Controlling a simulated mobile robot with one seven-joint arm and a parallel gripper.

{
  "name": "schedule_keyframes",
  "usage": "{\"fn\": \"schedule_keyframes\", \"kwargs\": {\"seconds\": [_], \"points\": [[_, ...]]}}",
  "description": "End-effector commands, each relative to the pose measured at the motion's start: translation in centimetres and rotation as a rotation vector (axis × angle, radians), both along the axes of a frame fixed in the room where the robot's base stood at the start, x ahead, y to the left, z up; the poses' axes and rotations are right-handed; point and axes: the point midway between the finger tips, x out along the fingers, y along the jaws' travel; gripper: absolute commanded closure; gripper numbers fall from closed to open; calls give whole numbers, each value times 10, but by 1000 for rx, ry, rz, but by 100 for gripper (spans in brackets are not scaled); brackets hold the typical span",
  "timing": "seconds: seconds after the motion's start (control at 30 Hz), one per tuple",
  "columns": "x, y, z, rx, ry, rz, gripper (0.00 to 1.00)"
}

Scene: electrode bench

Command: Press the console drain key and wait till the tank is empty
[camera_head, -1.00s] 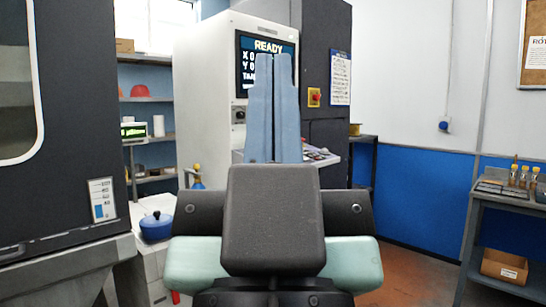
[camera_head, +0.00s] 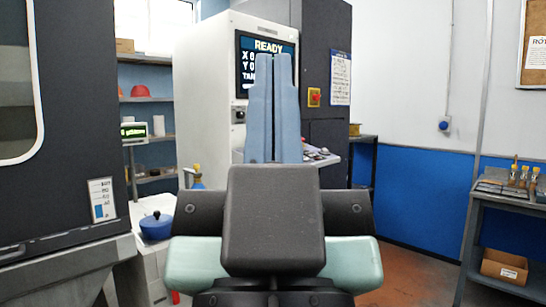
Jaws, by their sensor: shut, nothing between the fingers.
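The console (camera_head: 205,100) is a tall pale cabinet ahead of me. Its dark screen (camera_head: 249,70) reads READY, with X, Y and a tank line partly cut off by my fingers. My gripper (camera_head: 273,60) is shut and empty, its two blue fingers side by side and pointing up in front of the console. The keys are not clearly visible; my gripper covers part of the panel (camera_head: 318,156) below the screen. I cannot tell whether the fingertips touch anything. The tank's level cannot be read here.
A dark machine (camera_head: 75,120) with a window stands at left. A blue pot (camera_head: 157,226) sits on a pale surface beside it. Shelves (camera_head: 150,142) stand behind. Red floor shows between.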

Motion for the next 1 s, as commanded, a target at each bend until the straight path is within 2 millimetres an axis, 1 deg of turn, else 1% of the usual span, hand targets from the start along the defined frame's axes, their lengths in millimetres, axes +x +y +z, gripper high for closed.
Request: {"fn": "schedule_keyframes", "kwargs": {"seconds": [0.17,0.27,0.37,0.43,0.57,0.8,1.0], "points": [[0,0,0,0,0,0,100],[0,0,5,0,0,0,100],[0,0,17,0,0,0,100],[0,0,31,0,0,0,100],[0,0,67,0,0,0,100],[0,0,150,0,-1,1,100],[0,1,216,-1,0,2,100]]}}
